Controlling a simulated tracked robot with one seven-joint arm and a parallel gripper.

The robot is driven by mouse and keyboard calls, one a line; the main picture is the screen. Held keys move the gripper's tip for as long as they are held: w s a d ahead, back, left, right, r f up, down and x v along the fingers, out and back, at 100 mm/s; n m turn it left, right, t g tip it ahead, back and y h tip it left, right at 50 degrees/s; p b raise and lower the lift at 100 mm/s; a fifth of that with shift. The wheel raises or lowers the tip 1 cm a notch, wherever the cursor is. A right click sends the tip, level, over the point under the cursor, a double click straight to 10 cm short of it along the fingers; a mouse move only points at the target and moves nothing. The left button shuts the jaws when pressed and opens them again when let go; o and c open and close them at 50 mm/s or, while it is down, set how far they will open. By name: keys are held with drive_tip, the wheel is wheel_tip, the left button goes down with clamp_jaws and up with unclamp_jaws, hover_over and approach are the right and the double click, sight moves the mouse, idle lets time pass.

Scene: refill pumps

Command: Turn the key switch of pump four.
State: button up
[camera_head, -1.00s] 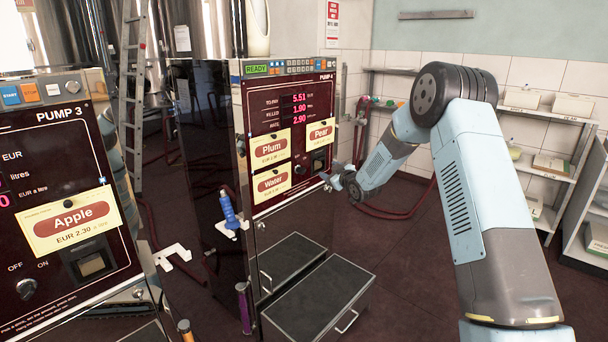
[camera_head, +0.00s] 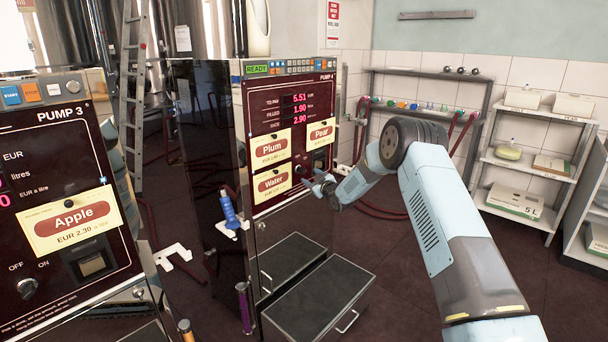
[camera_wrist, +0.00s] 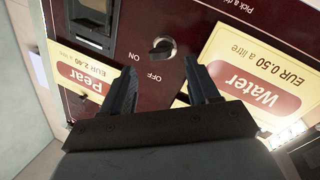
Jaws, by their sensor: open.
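Pump four (camera_head: 290,110) stands in the middle of the head view, with a READY display on top and Plum, Pear and Water cards on its dark red front. Its key switch (camera_wrist: 162,47) shows in the wrist view as a round metal switch with a dark slot, beside the words ON and OFF. In the head view the switch is small, near my gripper (camera_head: 312,181). My gripper also shows in the wrist view (camera_wrist: 162,80), open and empty. Its two fingers point at the panel, with the switch a little beyond the tips and between them. I see no contact.
The Water card (camera_wrist: 262,75) and Pear card (camera_wrist: 88,83) flank the switch closely. Pump three (camera_head: 60,190) stands at the left. A grey drawer or step (camera_head: 320,295) juts out below pump four. Shelves (camera_head: 520,165) stand at the right; the floor between is open.

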sight(304, 172)
drive_tip(key=x, duration=0.6)
drive_tip(key=shift+c, duration=0.3)
drive_tip(key=c, duration=0.9)
drive_tip(key=shift+a, duration=0.15)
drive_tip(key=shift+c, duration=0.4)
